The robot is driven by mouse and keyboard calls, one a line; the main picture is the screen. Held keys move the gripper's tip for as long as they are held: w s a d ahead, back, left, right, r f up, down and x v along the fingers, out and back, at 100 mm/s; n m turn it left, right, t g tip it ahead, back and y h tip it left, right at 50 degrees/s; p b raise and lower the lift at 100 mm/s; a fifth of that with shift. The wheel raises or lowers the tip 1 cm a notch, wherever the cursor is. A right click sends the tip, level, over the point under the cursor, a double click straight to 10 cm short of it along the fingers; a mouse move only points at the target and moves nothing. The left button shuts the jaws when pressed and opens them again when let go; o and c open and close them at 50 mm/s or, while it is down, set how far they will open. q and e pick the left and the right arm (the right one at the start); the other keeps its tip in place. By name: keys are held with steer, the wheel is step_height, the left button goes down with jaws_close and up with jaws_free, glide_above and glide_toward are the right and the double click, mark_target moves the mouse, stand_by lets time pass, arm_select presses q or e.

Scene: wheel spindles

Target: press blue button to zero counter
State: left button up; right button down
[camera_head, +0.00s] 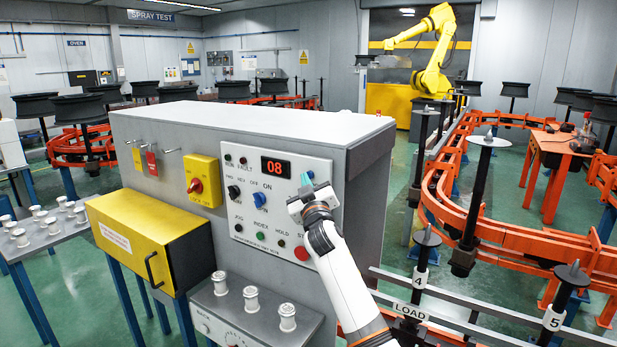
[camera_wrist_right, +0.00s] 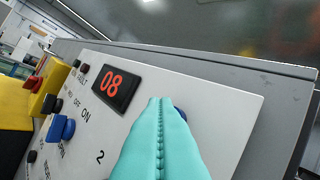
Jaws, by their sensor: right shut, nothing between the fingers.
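The counter (camera_head: 275,167) reads 08 in red digits on the white control panel (camera_head: 242,158); it also shows in the right wrist view (camera_wrist_right: 110,84). My right gripper (camera_head: 306,182) is shut and empty, its teal fingertips in front of the panel's upper right. In the right wrist view the closed fingers (camera_wrist_right: 161,101) partly cover a round blue button (camera_wrist_right: 181,112). I cannot tell whether the fingertips touch it. A blue selector knob (camera_wrist_right: 62,128) is further left, below the counter; it shows in the head view (camera_head: 260,199) too. My left gripper is out of view.
A yellow box with a red rotary switch (camera_head: 196,186) is left of the panel. A red button (camera_head: 301,252) is at its lower right. Below is a shelf with white spools (camera_head: 251,299). An orange rail with spindles (camera_head: 470,230) runs at right.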

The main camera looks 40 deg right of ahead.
steer(key=shift+w+d, duration=0.15)
steer(key=shift+d, duration=0.25)
stand_by(0.7)
steer(key=shift+a, duration=0.1)
steer(key=shift+s+a, duration=0.35)
steer(key=shift+a, duration=0.35)
steer(key=shift+a, duration=0.1)
steer(key=a, duration=0.1)
steer(key=s+a, duration=0.1)
steer(key=a, duration=0.1)
steer(key=s+a, duration=0.1)
steer(key=shift+a, duration=0.25)
stand_by(0.8)
